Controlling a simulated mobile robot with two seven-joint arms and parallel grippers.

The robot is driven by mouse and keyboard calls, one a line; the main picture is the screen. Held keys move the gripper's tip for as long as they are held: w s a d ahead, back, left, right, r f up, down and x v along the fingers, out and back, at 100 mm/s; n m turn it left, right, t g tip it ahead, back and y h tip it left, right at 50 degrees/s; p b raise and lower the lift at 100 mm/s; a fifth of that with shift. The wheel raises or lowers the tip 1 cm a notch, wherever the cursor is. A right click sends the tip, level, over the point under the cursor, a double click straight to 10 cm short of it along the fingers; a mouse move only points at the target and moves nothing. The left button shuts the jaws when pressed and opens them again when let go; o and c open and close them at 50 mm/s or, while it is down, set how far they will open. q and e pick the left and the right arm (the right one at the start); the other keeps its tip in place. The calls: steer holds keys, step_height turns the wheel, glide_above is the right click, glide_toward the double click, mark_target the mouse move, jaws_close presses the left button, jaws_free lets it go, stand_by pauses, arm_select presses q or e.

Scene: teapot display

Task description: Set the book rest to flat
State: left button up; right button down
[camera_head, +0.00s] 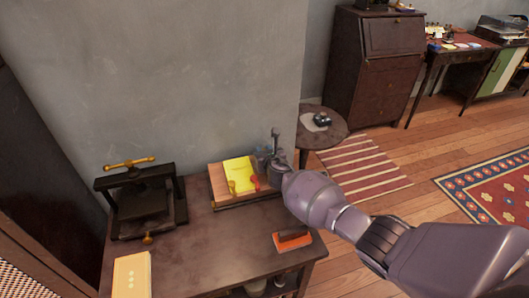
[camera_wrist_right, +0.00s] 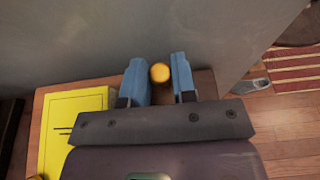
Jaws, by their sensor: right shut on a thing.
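The book rest (camera_head: 218,184) is a wooden board with a dark front ledge, near the wall on the dark table. A yellow book (camera_head: 239,172) lies on it; its exact tilt is hard to read. My right gripper (camera_head: 268,164) is at the rest's right side. In the right wrist view, the blue fingers of this gripper (camera_wrist_right: 160,80) are shut on a round brass knob (camera_wrist_right: 160,72) by the board's edge. The yellow book (camera_wrist_right: 75,118) shows left of the fingers there. My left gripper is out of view.
A black press (camera_head: 145,205) with brass handles stands at the table's left. A cream book (camera_head: 132,275) lies at the front left, and an orange-red block (camera_head: 292,241) at the front right. The table's middle (camera_head: 205,245) is clear. A round side table (camera_head: 325,138) stands behind right.

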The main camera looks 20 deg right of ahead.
steer(key=shift+w, duration=0.35)
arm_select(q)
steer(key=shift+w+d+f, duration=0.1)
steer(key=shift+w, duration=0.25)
arm_select(e)
steer(key=shift+f, duration=0.1)
arm_select(q)
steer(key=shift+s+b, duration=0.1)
steer(key=shift+b, duration=0.25)
arm_select(e)
steer(key=shift+w, duration=0.1)
steer(key=c, duration=1.4)
jaws_free()
steer(key=o, duration=0.4)
steer(key=shift+w+f, duration=0.1)
steer(key=shift+f, duration=0.15)
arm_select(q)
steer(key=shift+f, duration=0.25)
arm_select(e)
steer(key=shift+o, duration=0.2)
steer(key=shift+s+f, duration=0.1)
steer(key=shift+s, duration=0.1)
